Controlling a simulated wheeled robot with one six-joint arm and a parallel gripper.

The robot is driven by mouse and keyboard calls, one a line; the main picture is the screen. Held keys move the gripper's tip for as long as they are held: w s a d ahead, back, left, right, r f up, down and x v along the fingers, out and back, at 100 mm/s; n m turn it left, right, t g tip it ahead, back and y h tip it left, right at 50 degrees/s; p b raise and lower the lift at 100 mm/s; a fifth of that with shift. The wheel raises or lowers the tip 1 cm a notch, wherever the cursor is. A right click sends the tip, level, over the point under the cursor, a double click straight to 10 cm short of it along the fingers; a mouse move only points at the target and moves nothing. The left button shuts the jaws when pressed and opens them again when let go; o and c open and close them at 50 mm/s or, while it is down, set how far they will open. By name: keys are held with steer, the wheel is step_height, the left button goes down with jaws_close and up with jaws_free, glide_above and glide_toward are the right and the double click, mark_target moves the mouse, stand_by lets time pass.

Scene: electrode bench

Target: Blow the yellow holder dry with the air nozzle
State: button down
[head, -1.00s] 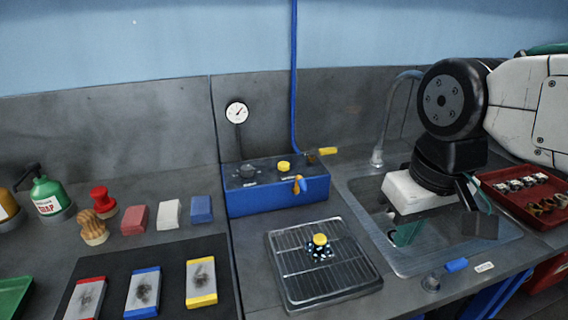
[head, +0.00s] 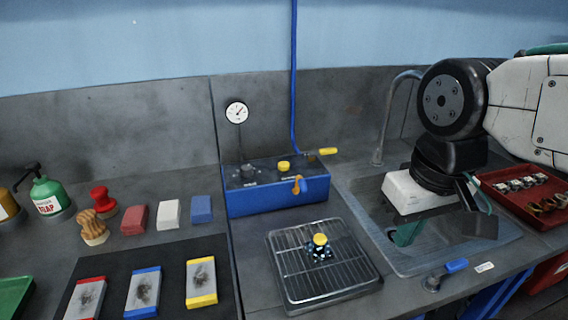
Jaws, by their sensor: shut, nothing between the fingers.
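The yellow holder (head: 320,250) is a small dark piece with a yellow cap and blue-white spots, like drops. It sits upright on the wire rack of a metal drain tray (head: 290,292). A blue box (head: 250,205) behind the tray carries a yellow knob, an orange hooked piece (head: 298,186) on its front, and a yellow-handled piece (head: 327,151) at its back right. The yellow-handled piece looks like the air nozzle, but I cannot be sure. My gripper (head: 406,236) is shut and empty over the sink, right of the tray and apart from the holder. Its fingertips are partly hidden.
The sink (head: 400,264) has a tall curved tap (head: 383,125). A blue-handled valve (head: 455,266) is at the front edge. A red tray (head: 508,205) with small parts stands right. Sponges, brushes, soap and a dark mat (head: 170,262) with dirty plates lie left.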

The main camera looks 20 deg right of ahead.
steer(key=w+a+y, duration=0.1)
steer(key=w+a, duration=0.1)
steer(key=w, duration=0.5)
steer(key=w+a+t+y, duration=0.1)
steer(key=w+a+y, duration=0.1)
steer(key=w, duration=0.6)
steer(key=w+a+m+y, duration=0.1)
steer(key=w+a, duration=0.2)
steer(key=w, duration=0.5)
steer(key=shift+a+f+y, duration=0.3)
steer(key=shift+a+y, duration=0.05)
steer(key=shift+y, duration=0.05)
steer(key=w+t, duration=0.2)
steer(key=w, duration=0.5)
step_height(320, 180, up, 4)
steer(key=r+m+t, duration=0.1)
steer(key=t, duration=0.2)
glide_above(287, 165)
steer(key=shift+f+y, duration=0.3)
steer(key=shift+f, duration=4.4)
